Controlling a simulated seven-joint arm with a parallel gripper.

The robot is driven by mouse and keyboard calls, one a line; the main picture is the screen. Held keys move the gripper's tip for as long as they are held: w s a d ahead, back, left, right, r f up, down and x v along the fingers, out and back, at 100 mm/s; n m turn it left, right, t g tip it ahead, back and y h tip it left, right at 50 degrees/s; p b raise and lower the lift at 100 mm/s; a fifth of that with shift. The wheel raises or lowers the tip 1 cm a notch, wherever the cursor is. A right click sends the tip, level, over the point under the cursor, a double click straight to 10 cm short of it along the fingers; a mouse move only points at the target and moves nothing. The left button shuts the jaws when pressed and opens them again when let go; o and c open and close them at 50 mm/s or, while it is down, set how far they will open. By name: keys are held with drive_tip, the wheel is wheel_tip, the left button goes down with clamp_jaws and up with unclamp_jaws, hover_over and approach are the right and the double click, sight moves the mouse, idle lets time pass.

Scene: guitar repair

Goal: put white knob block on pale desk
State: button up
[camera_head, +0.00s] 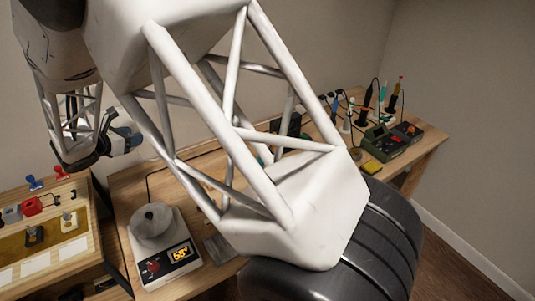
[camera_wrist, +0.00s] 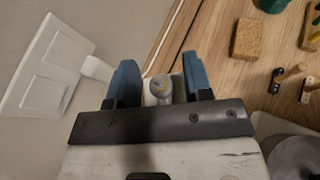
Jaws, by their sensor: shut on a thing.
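My gripper (camera_wrist: 160,88) is shut on the white knob block (camera_wrist: 151,99), between its two blue fingers in the wrist view. The round grey-white knob on top of the block faces the wrist camera. In the head view my gripper (camera_head: 127,134) is at the left, in the air above the back left part of the pale wooden desk (camera_head: 126,188); the block cannot be made out clearly there. The desk also shows in the wrist view (camera_wrist: 225,88), to the right of the fingers, with its edge beside the wall. I see no contact between block and desk.
A scale (camera_head: 170,262) with a grey lump stands on the desk. A wooden box (camera_head: 98,245) with several knobs and coloured blocks is at the left. A sponge (camera_wrist: 246,39) lies on the desk. Tools (camera_head: 390,100) stand at the far right. My arm hides the desk's middle.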

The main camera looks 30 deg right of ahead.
drive_tip(key=m+g+h, duration=0.1)
drive_tip(key=m+g, duration=0.1)
hover_over(167, 180)
wheel_tip(167, 180, down, 11)
drive_tip(key=shift+d, duration=0.15)
drive_tip(key=shift+f, duration=0.1)
idle(0.4)
drive_tip(key=shift+f, duration=3.1)
drive_tip(key=shift+f, duration=1.9)
drive_tip(key=shift+f, duration=0.1)
